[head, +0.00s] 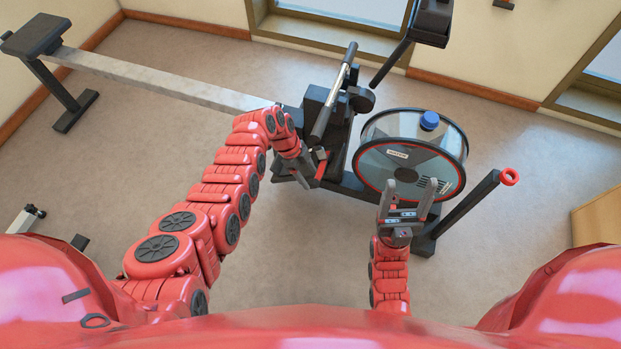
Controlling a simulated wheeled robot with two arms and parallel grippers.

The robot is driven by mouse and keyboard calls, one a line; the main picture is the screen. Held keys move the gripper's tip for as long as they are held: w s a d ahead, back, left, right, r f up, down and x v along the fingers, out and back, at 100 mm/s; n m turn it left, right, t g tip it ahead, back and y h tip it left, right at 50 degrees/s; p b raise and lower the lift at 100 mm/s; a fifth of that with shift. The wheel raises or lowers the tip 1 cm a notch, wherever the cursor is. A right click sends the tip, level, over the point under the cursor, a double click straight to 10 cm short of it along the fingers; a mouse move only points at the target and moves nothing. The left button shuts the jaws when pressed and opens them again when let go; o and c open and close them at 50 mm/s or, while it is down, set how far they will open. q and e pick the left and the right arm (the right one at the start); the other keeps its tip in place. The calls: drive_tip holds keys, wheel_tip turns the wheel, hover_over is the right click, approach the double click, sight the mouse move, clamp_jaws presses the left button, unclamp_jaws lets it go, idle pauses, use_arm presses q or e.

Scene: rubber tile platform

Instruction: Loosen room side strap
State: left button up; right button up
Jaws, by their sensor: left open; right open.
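A rowing machine stands on the floor, with a long pale rail (170,78) and a round water tank (400,135) with a blue cap (429,120). A small red piece (321,166), possibly the room side strap, shows at the near side of the dark footrest area. My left gripper (307,180) is open right beside this red piece; I cannot tell whether they touch. The wrist hides part of the footrest. My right gripper (406,200) is open, its fingers pointing up the picture in front of the tank's lower edge, with nothing seen between them.
A dark handle bar (334,92) lies across the machine above my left gripper. A black post (470,205) with a red ring end rises right of my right gripper. The seat (36,35) is at the upper left. Bare floor (520,245) lies at the right.

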use_arm(q)
drive_tip(key=shift+b+x, duration=0.3)
drive_tip(key=shift+x, duration=0.95)
clamp_jaws()
idle(0.6)
